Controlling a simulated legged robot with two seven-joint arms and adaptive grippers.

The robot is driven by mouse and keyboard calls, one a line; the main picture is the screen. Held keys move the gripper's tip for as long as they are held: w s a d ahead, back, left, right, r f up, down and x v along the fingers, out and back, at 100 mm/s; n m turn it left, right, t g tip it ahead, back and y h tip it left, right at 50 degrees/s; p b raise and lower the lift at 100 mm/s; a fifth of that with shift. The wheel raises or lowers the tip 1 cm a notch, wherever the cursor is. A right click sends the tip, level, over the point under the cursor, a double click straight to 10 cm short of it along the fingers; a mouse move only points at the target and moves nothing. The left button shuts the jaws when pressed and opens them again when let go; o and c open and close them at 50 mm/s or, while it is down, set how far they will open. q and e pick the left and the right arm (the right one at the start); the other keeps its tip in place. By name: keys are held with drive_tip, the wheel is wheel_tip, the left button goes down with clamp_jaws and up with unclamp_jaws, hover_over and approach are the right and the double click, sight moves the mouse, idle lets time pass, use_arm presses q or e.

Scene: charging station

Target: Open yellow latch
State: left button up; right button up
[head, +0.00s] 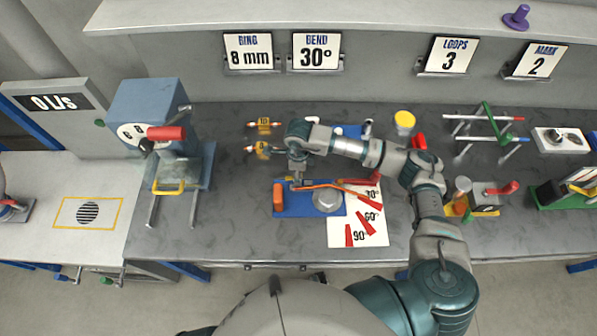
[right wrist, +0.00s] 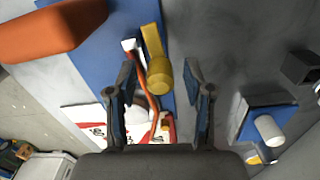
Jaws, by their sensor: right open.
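The yellow latch (right wrist: 158,72), a flat bar with a round yellow knob, shows in the right wrist view on the blue bending plate (right wrist: 105,50). My right gripper (right wrist: 160,84) is open, with its two fingers on either side of the knob in the picture; I cannot tell whether they touch it. An orange-red rod (right wrist: 150,105) runs beside the latch. In the head view my right gripper (head: 297,182) is over the blue plate (head: 292,207), and mostly hides the latch. My left gripper is not in view.
An orange block (head: 279,197) and a grey round disc (head: 327,200) sit on the blue plate. An angle sheet (head: 345,238) with red wedges lies beside it. A blue machine with a red handle (head: 166,133) stands left.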

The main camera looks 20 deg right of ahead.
wheel_tip(320, 180, up, 12)
drive_tip(key=shift+f, duration=0.15)
drive_tip(key=shift+w, duration=0.1)
idle(0.5)
